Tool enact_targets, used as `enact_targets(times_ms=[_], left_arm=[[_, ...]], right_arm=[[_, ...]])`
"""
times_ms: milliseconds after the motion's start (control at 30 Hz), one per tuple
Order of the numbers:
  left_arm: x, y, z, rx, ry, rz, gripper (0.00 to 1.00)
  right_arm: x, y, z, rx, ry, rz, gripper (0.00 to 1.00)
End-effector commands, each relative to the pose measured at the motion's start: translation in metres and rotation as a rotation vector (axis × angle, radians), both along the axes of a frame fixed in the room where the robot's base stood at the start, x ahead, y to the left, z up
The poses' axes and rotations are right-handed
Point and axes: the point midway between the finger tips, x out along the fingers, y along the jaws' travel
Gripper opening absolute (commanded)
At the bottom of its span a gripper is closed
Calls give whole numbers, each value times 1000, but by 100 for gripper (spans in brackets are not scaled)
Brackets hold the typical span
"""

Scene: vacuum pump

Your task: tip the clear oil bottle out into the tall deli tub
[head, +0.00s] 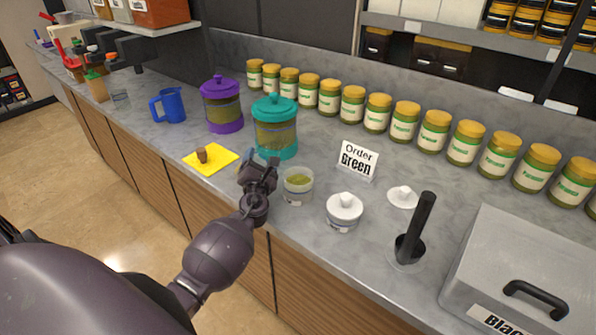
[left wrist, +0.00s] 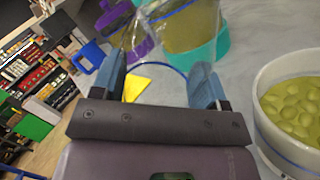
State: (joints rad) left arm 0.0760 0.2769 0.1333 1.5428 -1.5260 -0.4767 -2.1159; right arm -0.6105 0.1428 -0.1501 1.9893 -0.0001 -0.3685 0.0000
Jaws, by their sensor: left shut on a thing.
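My left gripper (head: 260,172) is over the counter's front edge, just left of an open clear tub (head: 298,187) with green contents. In the left wrist view, my left gripper's two blue fingers (left wrist: 164,88) stand apart, with a clear, round, blue-edged thing (left wrist: 158,66) between them. This looks like the clear oil bottle, held; its mouth and contents cannot be made out. The tub (left wrist: 290,135) shows at the right of that view, holding green lumps, apart from the fingers. Which tub is the tall deli tub is not marked. My right gripper is not in view.
A teal-lidded canister (head: 275,128) and a purple one (head: 222,105) stand behind my gripper. A yellow mat (head: 210,160) lies left. A white-lidded tub (head: 344,212), an Order Green sign (head: 357,160) and a black-handled tool (head: 416,230) stand right. Jars line the back.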

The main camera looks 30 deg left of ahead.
Motion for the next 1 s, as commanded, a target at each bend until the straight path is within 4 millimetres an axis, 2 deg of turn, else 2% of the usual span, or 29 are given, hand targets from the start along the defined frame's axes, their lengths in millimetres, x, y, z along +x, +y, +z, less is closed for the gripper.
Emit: enact_targets(times_ms=[33,133,500,700,1000], left_arm=[[1,-3,6,-45,-19,0,35],[1,-2,9,-146,-59,0,35],[0,0,10,-535,-217,-1,35],[0,-1,14,-624,-256,-2,35],[1,-1,16,-670,-273,-2,35]], right_arm=[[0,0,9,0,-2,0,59],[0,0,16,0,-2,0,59],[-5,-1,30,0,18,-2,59],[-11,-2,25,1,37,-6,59],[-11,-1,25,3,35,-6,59]])
